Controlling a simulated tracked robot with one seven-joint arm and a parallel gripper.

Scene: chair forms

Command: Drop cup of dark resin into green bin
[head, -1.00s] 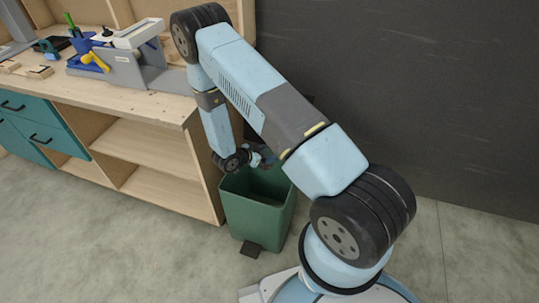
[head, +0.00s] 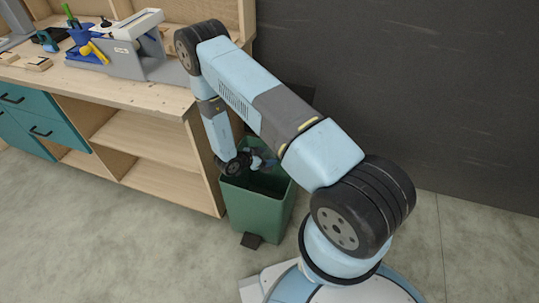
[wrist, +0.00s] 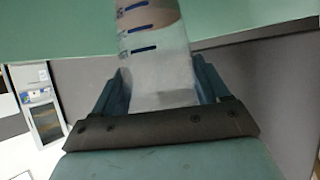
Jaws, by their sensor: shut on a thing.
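A clear cup with blue markings (wrist: 150,45) stands out between the two fingers of my gripper (wrist: 160,78) in the wrist view. The gripper is shut on it. A pinkish-brown tone shows through the cup's upper part; how much resin it holds I cannot tell. The green bin (head: 254,213) stands on the floor beside the workbench, open at the top. In the head view my gripper (head: 265,160) is at the bin's mouth, over its opening. The cup is too small and dark to make out there.
The wooden workbench (head: 110,88) with open shelves and teal drawers (head: 30,125) stands left of the bin, close to my arm. A grey fixture (head: 140,55) and blue and yellow tools sit on it. A dark wall (head: 420,80) is behind. Floor at right is clear.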

